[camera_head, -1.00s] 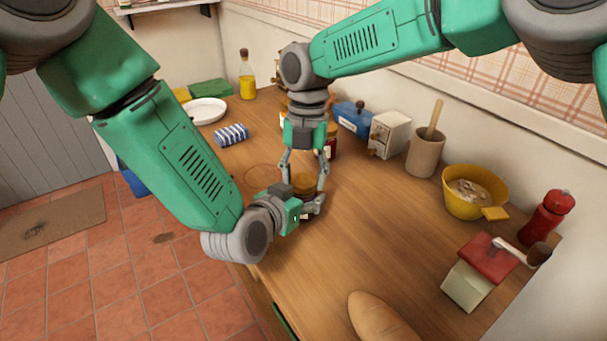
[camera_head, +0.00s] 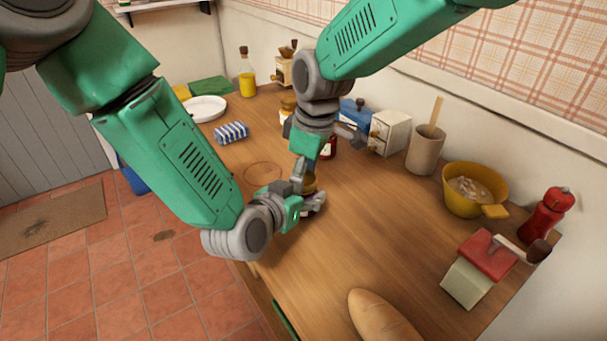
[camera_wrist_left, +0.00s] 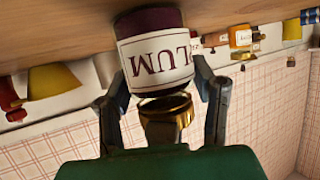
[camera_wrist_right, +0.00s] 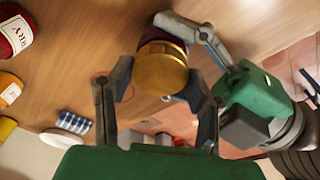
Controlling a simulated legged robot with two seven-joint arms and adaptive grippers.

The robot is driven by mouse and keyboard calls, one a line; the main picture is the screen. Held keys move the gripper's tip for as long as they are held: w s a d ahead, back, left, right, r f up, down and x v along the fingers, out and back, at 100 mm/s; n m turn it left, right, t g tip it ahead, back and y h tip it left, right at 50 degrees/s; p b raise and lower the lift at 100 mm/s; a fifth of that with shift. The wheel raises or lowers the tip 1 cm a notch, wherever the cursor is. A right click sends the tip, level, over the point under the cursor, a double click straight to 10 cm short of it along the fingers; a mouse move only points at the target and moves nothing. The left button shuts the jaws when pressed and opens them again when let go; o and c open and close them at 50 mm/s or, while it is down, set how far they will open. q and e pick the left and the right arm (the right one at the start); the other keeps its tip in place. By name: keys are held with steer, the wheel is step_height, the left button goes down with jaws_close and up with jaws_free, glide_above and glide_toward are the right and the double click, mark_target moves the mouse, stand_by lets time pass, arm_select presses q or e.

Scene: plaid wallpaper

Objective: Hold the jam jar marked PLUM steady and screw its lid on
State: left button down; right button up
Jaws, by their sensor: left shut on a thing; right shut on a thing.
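The PLUM jar (camera_wrist_left: 155,55) has dark purple contents and a cream label, and appears upside down in the left wrist view. My left gripper (camera_head: 310,205) has its fingers on both sides of the jar, which stands on the counter. My right gripper (camera_head: 302,180) is above the jar, shut on the lid.
Other jars stand behind, one with red contents (camera_head: 328,147) and one with orange (camera_wrist_right: 8,88). A small drawer box (camera_head: 390,132), crock (camera_head: 425,152), yellow pot (camera_head: 474,190) and pepper mill (camera_head: 546,215) line the wall. A bread loaf (camera_head: 380,318) lies in front.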

steer(key=o, duration=0.7)
steer(key=shift+r, duration=2.35)
steer(key=shift+c, duration=0.5)
